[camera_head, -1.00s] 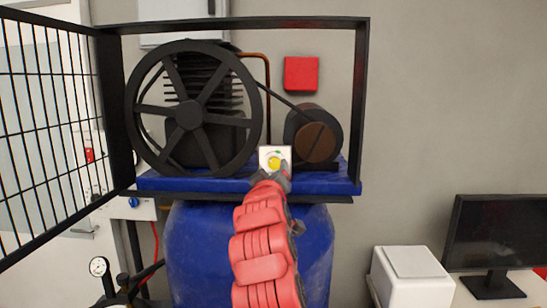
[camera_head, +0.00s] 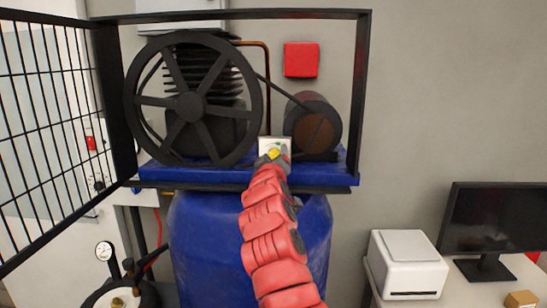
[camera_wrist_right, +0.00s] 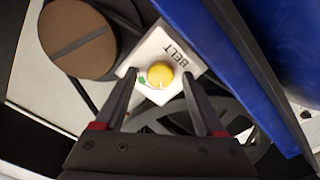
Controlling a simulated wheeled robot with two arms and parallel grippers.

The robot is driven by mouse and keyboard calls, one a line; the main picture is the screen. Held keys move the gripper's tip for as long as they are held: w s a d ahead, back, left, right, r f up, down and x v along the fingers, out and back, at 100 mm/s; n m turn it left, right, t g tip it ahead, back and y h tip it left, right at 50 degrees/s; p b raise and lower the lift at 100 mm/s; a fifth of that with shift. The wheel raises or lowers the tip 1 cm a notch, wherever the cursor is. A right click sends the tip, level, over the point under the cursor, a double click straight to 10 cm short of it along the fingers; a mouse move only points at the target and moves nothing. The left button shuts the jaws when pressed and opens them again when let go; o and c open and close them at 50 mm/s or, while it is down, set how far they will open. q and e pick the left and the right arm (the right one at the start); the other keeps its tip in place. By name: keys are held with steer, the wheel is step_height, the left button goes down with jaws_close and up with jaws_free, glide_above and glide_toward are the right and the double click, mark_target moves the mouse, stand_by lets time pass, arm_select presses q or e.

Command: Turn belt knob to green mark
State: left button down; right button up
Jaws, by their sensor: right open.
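The belt knob (camera_wrist_right: 160,75) is a round yellow knob with a white pointer line. It sits on a white plate (camera_wrist_right: 181,49) labelled BELT. In the right wrist view the pointer is at the knob's lower edge, and a green mark (camera_wrist_right: 143,80) lies on the plate to the knob's left. My right gripper (camera_wrist_right: 163,80) is open, with one finger to each side of the knob and gaps on both sides. In the head view the right gripper (camera_head: 275,158) is in front of the plate (camera_head: 270,143) and partly covers the yellow knob (camera_head: 272,154). My left gripper is not in view.
A black spoked wheel (camera_head: 190,105) and a motor pulley (camera_head: 312,128) with a belt are close behind the plate, above a blue base (camera_head: 205,175). A black frame surrounds them, with an open mesh door (camera_head: 50,130) at left. A white printer (camera_head: 408,264) stands right.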

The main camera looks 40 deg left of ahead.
jaws_close()
stand_by(0.3)
steer(key=shift+f+m+b, duration=0.1)
steer(key=shift+m+b, duration=0.95)
steer(key=shift+m, duration=0.95)
steer(key=m, duration=0.9)
steer(key=shift+m, duration=0.4)
